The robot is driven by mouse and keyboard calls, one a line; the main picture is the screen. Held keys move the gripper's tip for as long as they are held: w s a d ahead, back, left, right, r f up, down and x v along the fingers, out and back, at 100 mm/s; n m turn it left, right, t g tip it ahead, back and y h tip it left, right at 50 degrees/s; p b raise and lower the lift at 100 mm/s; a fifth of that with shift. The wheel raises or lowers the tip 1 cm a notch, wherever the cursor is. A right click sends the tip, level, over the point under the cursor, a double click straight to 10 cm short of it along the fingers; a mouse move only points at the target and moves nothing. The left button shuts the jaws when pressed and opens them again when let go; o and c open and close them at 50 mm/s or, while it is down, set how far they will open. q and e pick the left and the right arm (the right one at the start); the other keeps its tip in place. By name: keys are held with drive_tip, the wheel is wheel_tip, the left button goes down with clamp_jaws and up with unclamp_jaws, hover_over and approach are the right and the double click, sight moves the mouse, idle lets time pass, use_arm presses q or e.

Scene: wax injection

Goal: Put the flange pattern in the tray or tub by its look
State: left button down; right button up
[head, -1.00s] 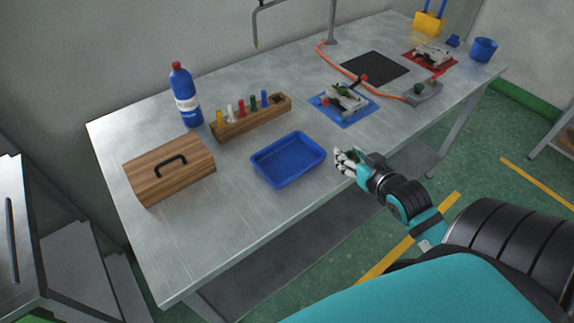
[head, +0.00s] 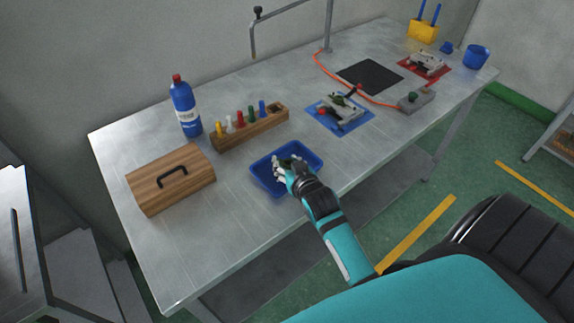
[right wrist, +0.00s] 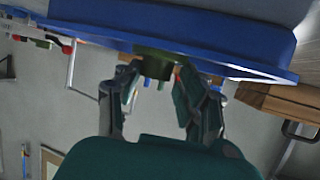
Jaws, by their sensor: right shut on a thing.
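The blue tray (head: 261,184) lies on the near part of the metal bench. My right gripper (head: 287,168) is over or inside it; the head view does not settle its height. The gripper is shut on a dark green flange pattern (head: 289,160), mostly hidden by the fingers. In the right wrist view the flange pattern (right wrist: 153,62) sits between the fingertips, close to the blue tray (right wrist: 200,30); I cannot tell whether they touch. A blue tub (head: 476,58) stands at the far right end of the bench. My left gripper is not in view.
A wooden box with a handle (head: 150,188) stands left of the tray. A wooden rack (head: 228,140) with coloured pegs and a blue bottle (head: 185,108) are behind. A blue mat with a metal fixture (head: 343,112) lies to the right, and a black mat (head: 368,76) beyond it.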

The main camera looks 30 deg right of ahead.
drive_tip(key=shift+f, duration=0.8)
drive_tip(key=o, duration=1)
drive_tip(key=shift+f, duration=0.1)
drive_tip(key=b+v, duration=0.1)
drive_tip(key=v, duration=1.1)
